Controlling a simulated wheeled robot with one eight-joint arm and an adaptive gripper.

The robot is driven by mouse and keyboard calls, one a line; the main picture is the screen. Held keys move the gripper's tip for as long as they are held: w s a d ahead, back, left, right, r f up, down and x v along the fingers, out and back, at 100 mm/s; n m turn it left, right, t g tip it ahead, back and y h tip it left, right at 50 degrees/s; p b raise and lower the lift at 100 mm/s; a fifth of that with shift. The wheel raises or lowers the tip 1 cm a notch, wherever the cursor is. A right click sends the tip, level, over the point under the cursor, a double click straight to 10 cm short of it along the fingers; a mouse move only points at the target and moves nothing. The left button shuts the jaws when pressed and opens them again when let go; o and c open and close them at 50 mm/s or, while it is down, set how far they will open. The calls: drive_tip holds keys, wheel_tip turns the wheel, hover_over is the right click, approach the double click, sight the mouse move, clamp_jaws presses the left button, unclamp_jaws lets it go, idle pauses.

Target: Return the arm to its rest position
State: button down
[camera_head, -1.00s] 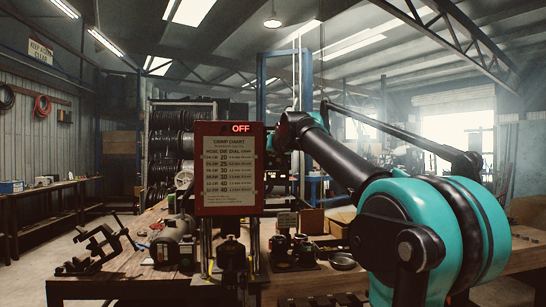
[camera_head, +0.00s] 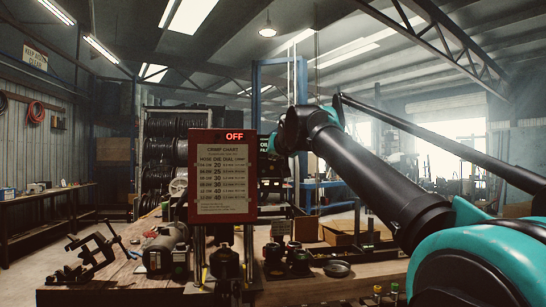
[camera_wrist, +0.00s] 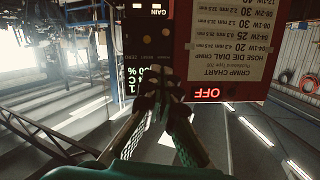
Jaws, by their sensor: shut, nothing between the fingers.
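My arm (camera_head: 375,185) reaches from the lower right of the head view up and left, with its teal joint (camera_head: 485,265) at the lower right. Its wrist end (camera_head: 300,130) is raised beside the right edge of the red crimp-chart panel. The gripper itself is hard to make out there. In the wrist view, my gripper (camera_wrist: 160,88) points at the panel, with its two fingers drawn together and nothing held. The picture there is upside down. The red panel (camera_head: 222,207) shows a lit "OFF" sign and a crimp chart; it also shows in the wrist view (camera_wrist: 178,55).
A wooden workbench (camera_head: 120,270) runs along the front. A clamp stand (camera_head: 90,257), a grey cylindrical motor (camera_head: 165,250), dark dies (camera_head: 275,255) and a round dish (camera_head: 337,268) stand on it. Hose reels (camera_head: 165,155) are behind. The space above the bench at the right holds my arm.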

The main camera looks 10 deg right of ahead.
drive_tip(key=shift+f, duration=0.1)
idle(0.3)
drive_tip(key=s+d+f+g, duration=0.1)
drive_tip(key=s+f+g, duration=0.2)
drive_tip(key=f, duration=1.6)
drive_tip(key=s+d+f+g, duration=0.2)
drive_tip(key=s+f+g, duration=0.15)
drive_tip(key=f, duration=1.55)
drive_tip(key=s+f+n+g, duration=0.1)
drive_tip(key=s+f+g, duration=0.4)
drive_tip(key=s+f, duration=1.8)
wheel_tip(320, 180, down, 3)
drive_tip(key=shift+s+d+f+n+h, duration=0.1)
drive_tip(key=shift+s+d+n+h, duration=0.05)
drive_tip(key=shift+d+n+h, duration=0.2)
